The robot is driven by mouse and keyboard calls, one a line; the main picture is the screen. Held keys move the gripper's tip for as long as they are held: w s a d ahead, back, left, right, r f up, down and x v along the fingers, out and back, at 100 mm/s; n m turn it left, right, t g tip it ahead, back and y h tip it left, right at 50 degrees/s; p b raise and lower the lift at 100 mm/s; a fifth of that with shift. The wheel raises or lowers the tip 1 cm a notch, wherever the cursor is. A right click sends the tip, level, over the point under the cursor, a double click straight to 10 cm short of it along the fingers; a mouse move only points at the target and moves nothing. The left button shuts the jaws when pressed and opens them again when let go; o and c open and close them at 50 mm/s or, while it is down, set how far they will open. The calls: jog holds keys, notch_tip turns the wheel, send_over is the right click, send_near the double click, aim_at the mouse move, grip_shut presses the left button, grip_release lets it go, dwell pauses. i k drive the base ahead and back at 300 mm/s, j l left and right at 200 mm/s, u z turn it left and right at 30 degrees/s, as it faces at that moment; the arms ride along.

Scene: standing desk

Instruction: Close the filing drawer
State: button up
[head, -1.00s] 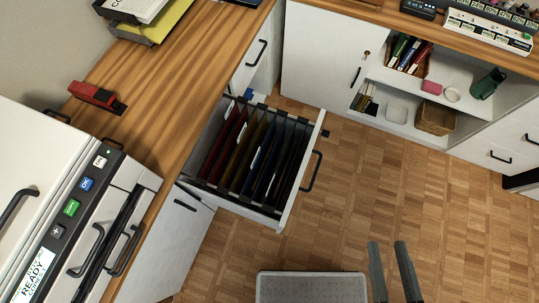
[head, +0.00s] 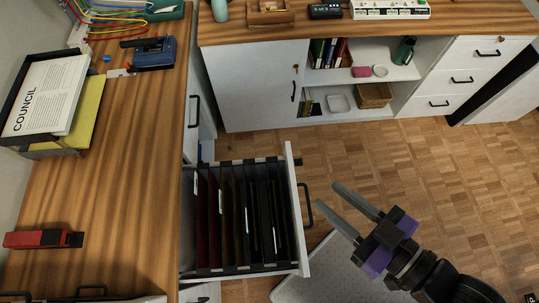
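The filing drawer (head: 293,213) is pulled out from the cabinet under the left wooden desk. It holds several hanging folders (head: 239,215) in red, brown and dark colours. Its white front faces right and carries a black handle (head: 306,204). My gripper (head: 334,196) is to the right of the drawer front in the head view. Its two grey fingers are spread apart with nothing between them.
The wooden desk (head: 125,190) bears a paper tray (head: 50,105), a red stapler (head: 43,239) and a blue hole punch (head: 152,54). A white cabinet with open shelves (head: 350,116) stands at the back. Parquet floor (head: 420,165) is clear to the right.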

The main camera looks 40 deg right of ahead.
aim_at(299, 259)
jog(key=i+l+u, duration=0.15)
jog(key=l+u, duration=0.25)
jog(key=l, duration=0.3)
jog(key=l+u, duration=0.45)
jog(key=l, duration=0.25)
jog(key=k+l+u, duration=0.45)
